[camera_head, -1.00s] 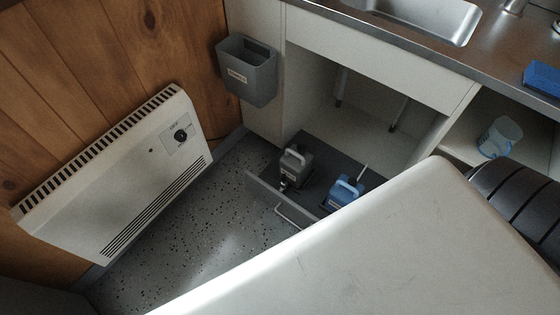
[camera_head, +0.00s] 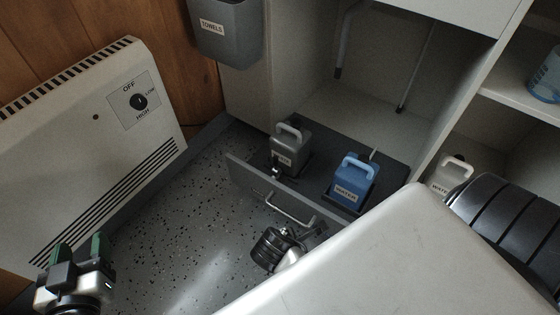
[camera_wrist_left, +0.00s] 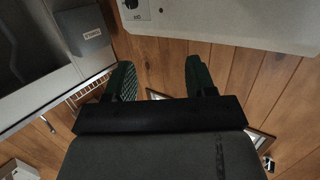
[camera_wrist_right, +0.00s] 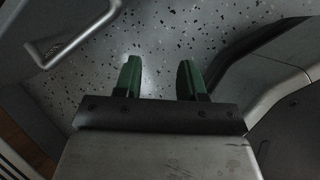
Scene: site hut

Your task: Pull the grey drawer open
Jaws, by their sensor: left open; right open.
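The grey drawer (camera_head: 247,178) is low in the cabinet. Its front appears to stand out from the cabinet, and its inside shows from above. A grey can (camera_head: 287,158) and a blue can labelled WATER (camera_head: 347,190) stand in it. Its bar handle (camera_head: 287,213) also shows at upper left in the right wrist view (camera_wrist_right: 78,42). My right gripper (camera_wrist_right: 157,68) is open and empty over the floor, beside the handle and apart from it. My left gripper (camera_head: 82,246) is open and empty by the heater, away from the drawer; the left wrist view (camera_wrist_left: 157,78) shows its fingers.
A white heater (camera_head: 80,150) stands against the wood wall at left. A grey towel bin (camera_head: 226,40) hangs on the cabinet side. A pale can (camera_head: 446,178) is in the right-hand compartment. The speckled floor (camera_head: 180,220) in front of the drawer is clear at left.

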